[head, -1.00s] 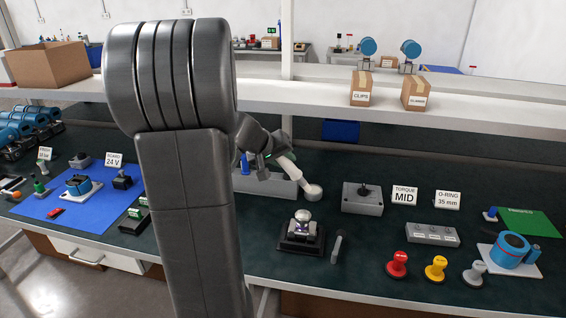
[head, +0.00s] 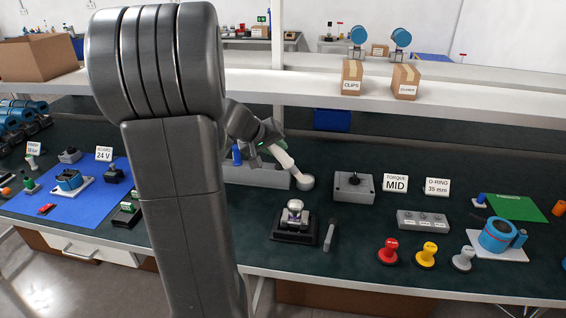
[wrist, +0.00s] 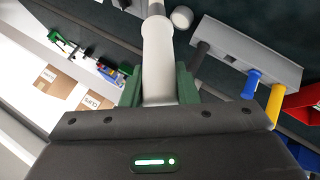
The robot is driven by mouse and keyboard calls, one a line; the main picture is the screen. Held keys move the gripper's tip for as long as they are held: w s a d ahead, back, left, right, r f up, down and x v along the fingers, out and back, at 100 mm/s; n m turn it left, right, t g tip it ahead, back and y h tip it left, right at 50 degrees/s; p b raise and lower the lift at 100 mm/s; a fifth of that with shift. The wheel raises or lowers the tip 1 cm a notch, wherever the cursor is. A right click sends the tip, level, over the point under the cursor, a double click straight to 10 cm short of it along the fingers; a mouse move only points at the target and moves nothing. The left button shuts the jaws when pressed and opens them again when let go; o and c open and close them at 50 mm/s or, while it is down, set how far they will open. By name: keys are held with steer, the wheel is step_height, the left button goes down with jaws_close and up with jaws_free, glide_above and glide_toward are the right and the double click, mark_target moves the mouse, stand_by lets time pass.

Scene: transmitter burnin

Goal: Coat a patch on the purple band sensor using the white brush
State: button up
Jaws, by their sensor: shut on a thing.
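My gripper (wrist: 158,88) is shut on the white brush (wrist: 157,55), seen in the wrist view with its pale handle between green fingers. In the head view the white brush (head: 284,158) slants down from my gripper (head: 270,140) to a small pale pot (head: 306,183). Whether its tip touches or is inside the pot I cannot tell. The sensor (head: 295,205), silver with a faint purple tint, sits in a dark cradle (head: 282,236) in front of the pot. The brush is apart from it.
A grey holder (wrist: 235,48) carries blue, yellow and dark handles beside the brush. A dark wand-like tool (head: 330,236) lies right of the cradle. A grey knob box (head: 353,188) and red, yellow and grey stamps (head: 388,252) stand farther right. A shelf (head: 300,88) overhangs the bench.

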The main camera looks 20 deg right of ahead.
steer(key=shift+d+r+y+p, duration=0.55)
steer(key=shift+d+y+p, duration=0.2)
steer(key=shift+p, duration=1.45)
steer(key=p, duration=0.1)
steer(key=d+y+p, duration=0.1)
steer(key=p, duration=0.1)
steer(key=shift+w+f+m, duration=0.1)
steer(key=shift+f+m, duration=0.1)
steer(key=shift+m, duration=0.1)
steer(key=shift+f, duration=0.1)
